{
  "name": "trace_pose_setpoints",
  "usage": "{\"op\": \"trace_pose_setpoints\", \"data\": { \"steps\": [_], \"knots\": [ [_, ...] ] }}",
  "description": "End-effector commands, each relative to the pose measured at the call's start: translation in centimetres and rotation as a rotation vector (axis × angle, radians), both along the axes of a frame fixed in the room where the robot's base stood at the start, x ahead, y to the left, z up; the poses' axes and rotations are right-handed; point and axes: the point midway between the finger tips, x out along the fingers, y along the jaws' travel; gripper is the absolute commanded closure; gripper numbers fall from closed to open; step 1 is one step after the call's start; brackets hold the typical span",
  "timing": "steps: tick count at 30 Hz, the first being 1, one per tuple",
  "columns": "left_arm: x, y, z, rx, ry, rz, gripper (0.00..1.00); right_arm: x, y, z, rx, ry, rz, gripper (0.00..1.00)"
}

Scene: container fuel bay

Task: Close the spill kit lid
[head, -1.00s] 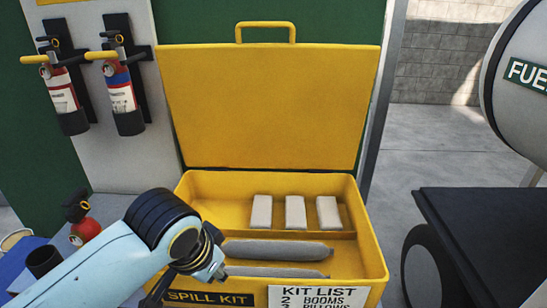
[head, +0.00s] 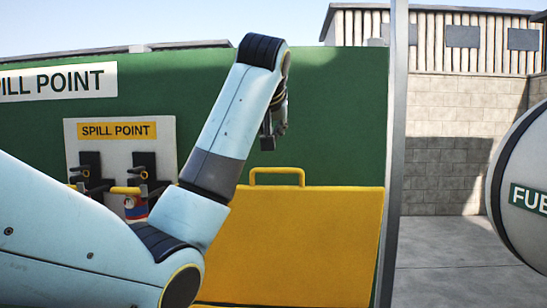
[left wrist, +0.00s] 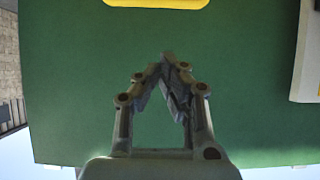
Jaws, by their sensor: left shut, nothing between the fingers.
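The yellow spill kit lid (head: 300,245) stands open and upright in the head view, with its looped handle (head: 277,172) on the top edge. My left arm covers the lid's left part, and the box below is out of the picture. My left gripper (head: 268,143) is raised just above the handle, apart from it. In the left wrist view the gripper (left wrist: 168,58) is shut and empty, its fingertips together. A yellow rounded piece, which looks like the handle (left wrist: 155,3), shows at that view's top edge. My right gripper is not in view.
A green wall panel (head: 335,110) stands behind the lid. A grey post (head: 393,150) and a white fuel tank (head: 525,195) are on the right.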

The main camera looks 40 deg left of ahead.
Motion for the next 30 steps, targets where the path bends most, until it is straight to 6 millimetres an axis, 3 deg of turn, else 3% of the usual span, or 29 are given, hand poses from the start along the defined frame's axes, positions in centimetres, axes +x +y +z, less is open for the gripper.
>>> {"op": "trace_pose_setpoints", "data": {
  "steps": [5,18,24,30],
  "knots": [
    [1.2,0.8,-0.5,0.002,0.0,0.004,1.0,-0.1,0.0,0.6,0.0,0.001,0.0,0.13],
    [7.2,4.5,-5.0,-0.002,0.001,0.003,1.0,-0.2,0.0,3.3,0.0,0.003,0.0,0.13],
    [5.0,3.1,-5.8,0.001,-0.002,0.0,1.0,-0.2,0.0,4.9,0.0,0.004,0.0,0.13],
    [4.0,2.4,-6.3,-0.001,-0.004,0.001,1.0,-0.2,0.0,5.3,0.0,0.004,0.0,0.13]
  ]
}}
